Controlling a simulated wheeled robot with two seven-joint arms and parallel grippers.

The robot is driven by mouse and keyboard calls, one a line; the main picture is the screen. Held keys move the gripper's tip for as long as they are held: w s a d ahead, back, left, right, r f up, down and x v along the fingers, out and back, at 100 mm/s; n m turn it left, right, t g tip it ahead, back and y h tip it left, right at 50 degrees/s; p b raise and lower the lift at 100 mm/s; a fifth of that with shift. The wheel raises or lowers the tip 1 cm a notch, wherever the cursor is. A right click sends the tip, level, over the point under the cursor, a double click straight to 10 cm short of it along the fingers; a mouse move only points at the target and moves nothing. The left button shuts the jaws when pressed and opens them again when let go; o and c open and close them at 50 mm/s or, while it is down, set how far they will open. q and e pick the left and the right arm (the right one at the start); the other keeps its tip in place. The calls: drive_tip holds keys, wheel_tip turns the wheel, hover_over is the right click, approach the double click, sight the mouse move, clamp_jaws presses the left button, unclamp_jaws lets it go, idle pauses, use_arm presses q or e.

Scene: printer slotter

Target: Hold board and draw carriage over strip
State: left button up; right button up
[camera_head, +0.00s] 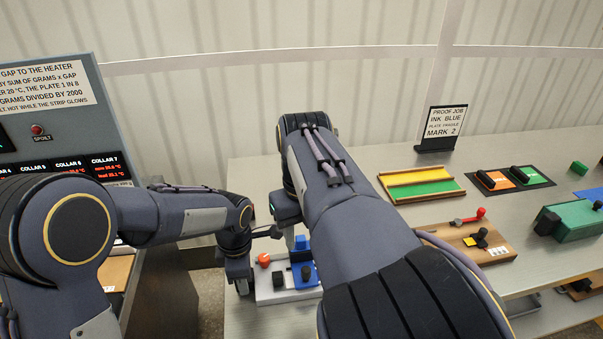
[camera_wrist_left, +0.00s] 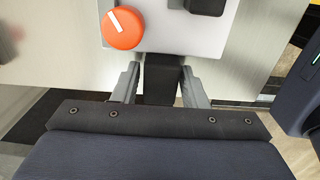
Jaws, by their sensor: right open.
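A pale board (camera_head: 290,295) lies on the near left part of the bench, partly hidden by my right arm. It carries an orange round knob (camera_head: 263,260), black blocks and a blue block (camera_head: 303,278). The left wrist view shows the board (camera_wrist_left: 190,35), the orange knob (camera_wrist_left: 124,28) with a white mark, and a black tab (camera_wrist_left: 160,80) at its near edge. My left gripper (camera_wrist_left: 160,85) straddles this tab; whether its fingers press on it is unclear. My right gripper (camera_head: 291,238) is open, pointing down above the board's far side, its fingertips mostly hidden.
A yellow and green tray (camera_head: 422,185), orange and green pads (camera_head: 511,178), a wooden board with a red-knobbed lever (camera_head: 470,238) and a green machine (camera_head: 572,222) stand to the right. A sign (camera_head: 442,127) stands behind. A grey panel (camera_head: 70,130) is at left.

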use_arm(q)
drive_tip(key=shift+o, duration=1.3)
drive_tip(key=shift+r, duration=0.1)
